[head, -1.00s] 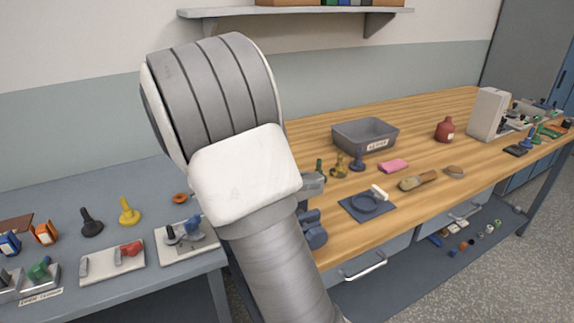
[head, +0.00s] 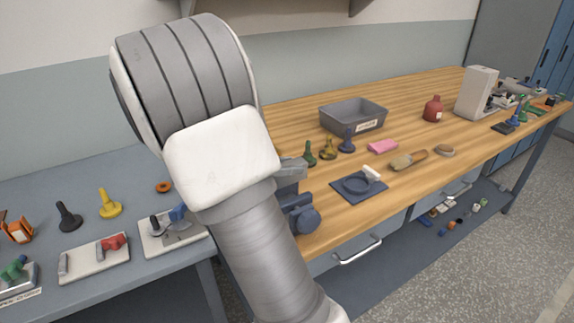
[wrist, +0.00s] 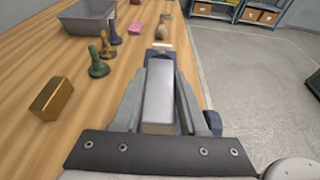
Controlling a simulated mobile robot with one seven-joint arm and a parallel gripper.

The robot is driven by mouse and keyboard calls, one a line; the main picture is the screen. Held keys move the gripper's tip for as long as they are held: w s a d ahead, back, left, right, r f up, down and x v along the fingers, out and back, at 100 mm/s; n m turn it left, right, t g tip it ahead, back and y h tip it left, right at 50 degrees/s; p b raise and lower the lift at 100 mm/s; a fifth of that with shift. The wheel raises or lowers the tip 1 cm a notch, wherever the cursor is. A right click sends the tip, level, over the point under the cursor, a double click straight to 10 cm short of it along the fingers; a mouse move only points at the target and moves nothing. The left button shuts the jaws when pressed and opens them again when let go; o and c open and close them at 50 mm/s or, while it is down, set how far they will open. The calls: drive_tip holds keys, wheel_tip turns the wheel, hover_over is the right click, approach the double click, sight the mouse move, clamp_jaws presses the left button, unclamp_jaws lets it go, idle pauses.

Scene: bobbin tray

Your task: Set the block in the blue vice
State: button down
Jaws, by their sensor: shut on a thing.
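A plain grey metal block (wrist: 158,105) is between the two fingers of my gripper (wrist: 160,78), which is shut on it. The blue vice (head: 301,216) is at the front edge of the wooden bench, partly hidden behind my arm in the head view. In the wrist view, part of the blue vice (wrist: 212,122) shows beside the right finger, under my gripper. The block is over or at the vice; whether it touches the jaws is hidden. My arm covers most of the gripper in the head view.
A gold block (wrist: 50,98) lies left of my gripper. A grey table (head: 40,190) with fixtures stands left.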

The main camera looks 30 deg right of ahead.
drive_tip(key=shift+f+b, duration=1.5)
drive_tip(key=shift+f, duration=1.4)
drive_tip(key=shift+c, duration=1.8)
unclamp_jaws()
drive_tip(key=p+v, duration=0.3)
drive_tip(key=v, duration=1.4)
drive_tip(key=s+d+r+m+y+p, duration=0.1)
drive_tip(key=s+r+m+y+p, duration=0.15)
drive_tip(key=s+m+y, duration=0.2)
drive_tip(key=s+r+m+y+p, duration=0.1)
drive_tip(key=s+r+m+y, duration=0.25)
drive_tip(key=s, duration=0.25)
drive_tip(key=s+a+r+m+t+y+p, duration=0.4)
drive_tip(key=s+a+r+m+t+y, duration=0.1)
drive_tip(key=s+m, duration=0.4)
wheel_tip(320, 180, up, 3)
drive_tip(key=shift+a+f+m+t+y, duration=0.15)
drive_tip(key=shift+a+m+t+y, duration=0.2)
drive_tip(key=shift+t+y, duration=0.4)
